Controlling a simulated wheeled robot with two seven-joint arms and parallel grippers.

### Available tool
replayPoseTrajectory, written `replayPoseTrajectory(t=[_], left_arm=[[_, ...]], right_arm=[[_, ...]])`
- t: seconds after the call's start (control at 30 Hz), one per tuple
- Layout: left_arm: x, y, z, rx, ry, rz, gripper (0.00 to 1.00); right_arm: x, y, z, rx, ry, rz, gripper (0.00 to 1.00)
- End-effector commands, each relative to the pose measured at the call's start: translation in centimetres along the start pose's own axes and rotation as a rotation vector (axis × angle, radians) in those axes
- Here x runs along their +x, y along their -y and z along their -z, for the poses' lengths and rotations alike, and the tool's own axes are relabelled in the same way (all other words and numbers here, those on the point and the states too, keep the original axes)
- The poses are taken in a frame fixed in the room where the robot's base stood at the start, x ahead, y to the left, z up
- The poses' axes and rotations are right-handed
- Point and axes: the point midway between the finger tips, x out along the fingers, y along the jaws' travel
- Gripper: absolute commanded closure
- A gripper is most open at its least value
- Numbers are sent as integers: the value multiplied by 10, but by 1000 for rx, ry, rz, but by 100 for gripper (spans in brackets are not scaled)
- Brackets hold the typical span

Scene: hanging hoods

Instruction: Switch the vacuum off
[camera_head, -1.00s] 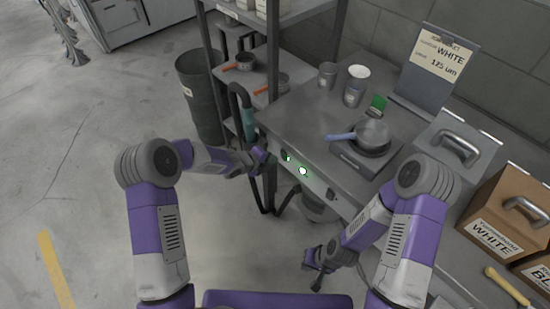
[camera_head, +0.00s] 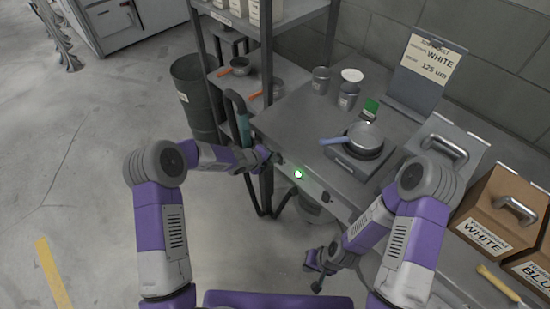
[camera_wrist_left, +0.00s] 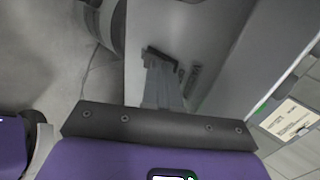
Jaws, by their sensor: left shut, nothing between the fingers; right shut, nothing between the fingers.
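A control panel (camera_head: 312,184) runs along the front edge of the metal bench, with a lit green-white indicator (camera_head: 298,174) and a dark knob to its right (camera_head: 327,196). My left gripper (camera_head: 272,158) is shut and empty at the panel's left end, left of the light. It covers the dark part of the panel there, and I cannot tell whether it touches. In the left wrist view my shut fingers (camera_wrist_left: 162,82) point at a grey face with dark marks beside them. My right gripper (camera_head: 318,272) is shut and empty, low in front of the bench.
A pan (camera_head: 364,136) sits on a small plate on the bench, with metal cups (camera_head: 320,80) behind. A shelf rack (camera_head: 266,90) with a hose (camera_head: 238,115) stands left of the bench. Labelled cases (camera_head: 490,240) are at right.

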Motion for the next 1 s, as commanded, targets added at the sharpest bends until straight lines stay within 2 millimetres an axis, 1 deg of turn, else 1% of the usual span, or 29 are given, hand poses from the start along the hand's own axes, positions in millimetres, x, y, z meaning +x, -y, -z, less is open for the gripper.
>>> replayPoseTrajectory(t=[0.17,0.53,0.87,1.0], left_arm=[[0,-1,0,-1,0,0,100],[-10,11,1,-1,-1,0,100],[-10,10,0,-1,-1,-1,100],[-14,7,0,1,-3,-2,100]], right_arm=[[1,0,0,0,1,0,100],[-12,5,-1,0,1,0,100],[-11,4,-1,0,1,0,100],[-11,4,-1,0,1,0,100]])
